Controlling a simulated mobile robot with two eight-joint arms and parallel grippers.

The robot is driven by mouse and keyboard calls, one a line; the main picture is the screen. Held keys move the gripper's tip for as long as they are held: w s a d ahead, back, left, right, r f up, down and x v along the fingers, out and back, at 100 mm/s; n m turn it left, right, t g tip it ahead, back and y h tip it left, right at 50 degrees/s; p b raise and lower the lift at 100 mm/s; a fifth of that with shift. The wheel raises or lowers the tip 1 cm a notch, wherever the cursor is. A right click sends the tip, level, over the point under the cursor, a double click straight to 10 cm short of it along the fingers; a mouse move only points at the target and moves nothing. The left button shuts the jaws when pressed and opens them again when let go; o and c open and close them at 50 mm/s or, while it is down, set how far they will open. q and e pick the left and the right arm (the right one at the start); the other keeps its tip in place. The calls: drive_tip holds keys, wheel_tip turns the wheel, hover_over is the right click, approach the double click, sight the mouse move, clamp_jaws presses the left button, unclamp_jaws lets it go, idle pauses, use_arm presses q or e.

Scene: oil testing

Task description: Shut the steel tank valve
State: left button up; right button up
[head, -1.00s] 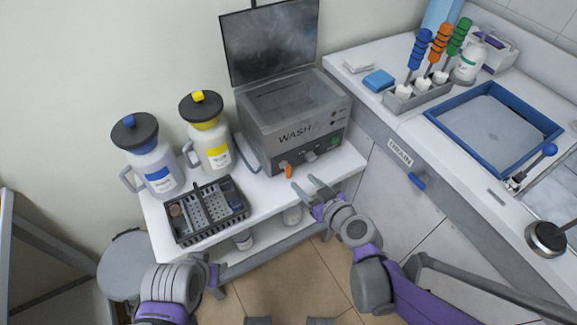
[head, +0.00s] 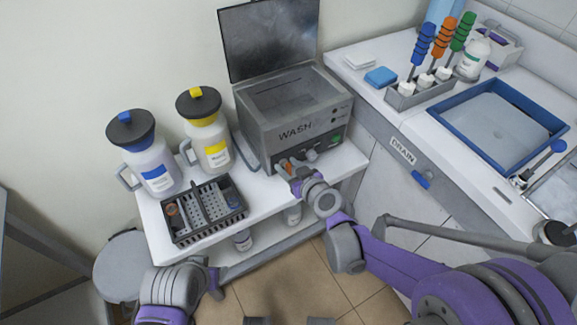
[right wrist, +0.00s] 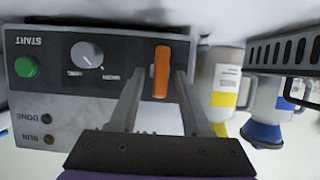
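The steel tank (head: 295,108), marked WASH, stands on the white bench with its dark lid raised. Its orange valve lever (head: 286,166) is low on the front; in the right wrist view, whose picture is upside down, the orange lever (right wrist: 161,72) lies in line with the fingers. My right gripper (head: 292,176) is at the tank front. In the right wrist view its fingers (right wrist: 159,88) are apart, one on each side of the lever, with gaps visible. My left gripper (head: 215,284) is low in the head view, away from the tank; its fingers are unclear.
A knob (right wrist: 87,54) and green button (right wrist: 26,67) sit beside the valve. Blue-labelled (head: 152,168) and yellow-labelled (head: 212,148) jugs and a dark basket (head: 207,234) stand left of the tank. The DRAIN counter (head: 372,122) is at right.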

clamp_jaws()
